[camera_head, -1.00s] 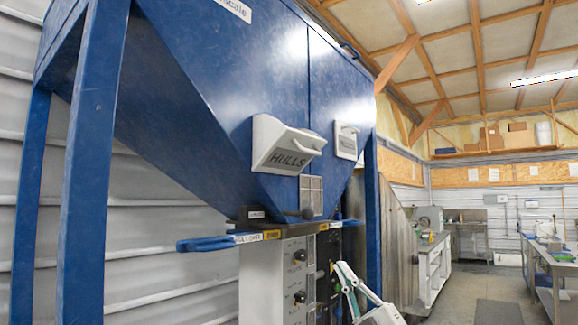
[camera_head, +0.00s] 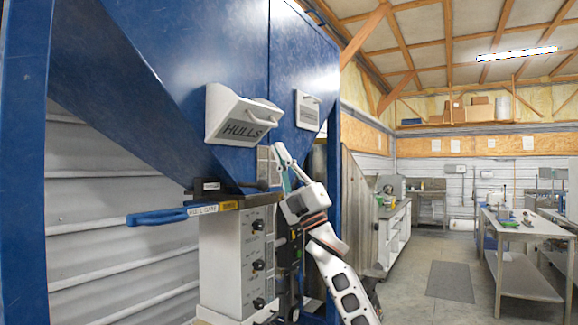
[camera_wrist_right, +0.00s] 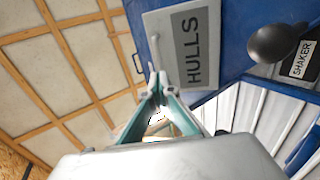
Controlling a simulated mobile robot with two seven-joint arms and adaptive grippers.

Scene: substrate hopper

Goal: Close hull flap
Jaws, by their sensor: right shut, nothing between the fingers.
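The white hull flap (camera_head: 236,117), labelled HULLS, sticks out from the sloping face of the blue hopper (camera_head: 215,60), tilted outward at its top. My left gripper is not in view.
A second white flap (camera_head: 308,110) is on the hopper's right part. A blue lever (camera_head: 160,217) labelled HULL GATE juts left under the hopper. A control box (camera_head: 238,255) with knobs stands below. A black ball knob (camera_wrist_right: 275,43) is close to the flap in the wrist view.

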